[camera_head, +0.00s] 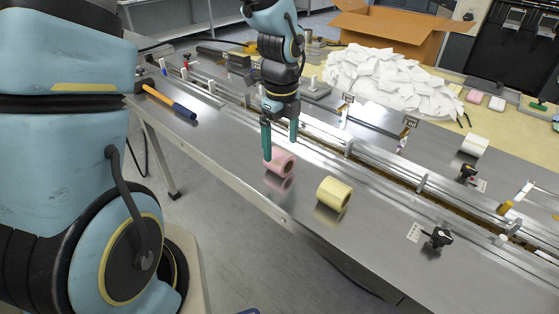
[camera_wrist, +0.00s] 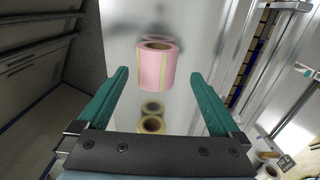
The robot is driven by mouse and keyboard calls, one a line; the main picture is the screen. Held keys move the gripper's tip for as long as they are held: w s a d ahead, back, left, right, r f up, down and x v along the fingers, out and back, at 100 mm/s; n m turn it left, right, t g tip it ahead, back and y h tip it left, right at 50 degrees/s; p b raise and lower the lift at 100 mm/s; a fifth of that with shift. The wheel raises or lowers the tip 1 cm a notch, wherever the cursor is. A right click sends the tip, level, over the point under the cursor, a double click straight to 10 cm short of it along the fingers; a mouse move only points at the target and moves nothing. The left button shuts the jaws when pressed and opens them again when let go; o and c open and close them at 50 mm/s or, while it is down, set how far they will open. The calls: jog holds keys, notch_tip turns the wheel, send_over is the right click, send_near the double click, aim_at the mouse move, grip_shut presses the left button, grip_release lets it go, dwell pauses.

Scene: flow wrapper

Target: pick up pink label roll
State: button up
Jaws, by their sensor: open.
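My gripper (camera_head: 280,138) has two teal fingers, spread apart and empty. In the head view one fingertip overlaps the roll's upper left side; I cannot tell whether they touch. In the wrist view the open gripper (camera_wrist: 159,80) has clear space on both sides of the roll.
A yellow label roll (camera_head: 334,193) lies to the right of the pink one. A guide rail (camera_head: 350,148) runs behind them. A white roll (camera_head: 474,146), a pile of white packets (camera_head: 390,80) and a cardboard box (camera_head: 400,30) are farther back.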

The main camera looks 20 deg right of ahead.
aim_at(281, 153)
jog(key=f, duration=0.2)
jog(key=f+p, duration=0.1)
jog(key=f, duration=0.1)
jog(key=shift+s+a+f, duration=0.1)
jog(key=shift+s+a, duration=0.05)
jog(key=shift+s, duration=0.25)
jog(key=shift+f, duration=0.5)
jog(key=c, duration=1.3)
jog(key=shift+c, duration=0.2)
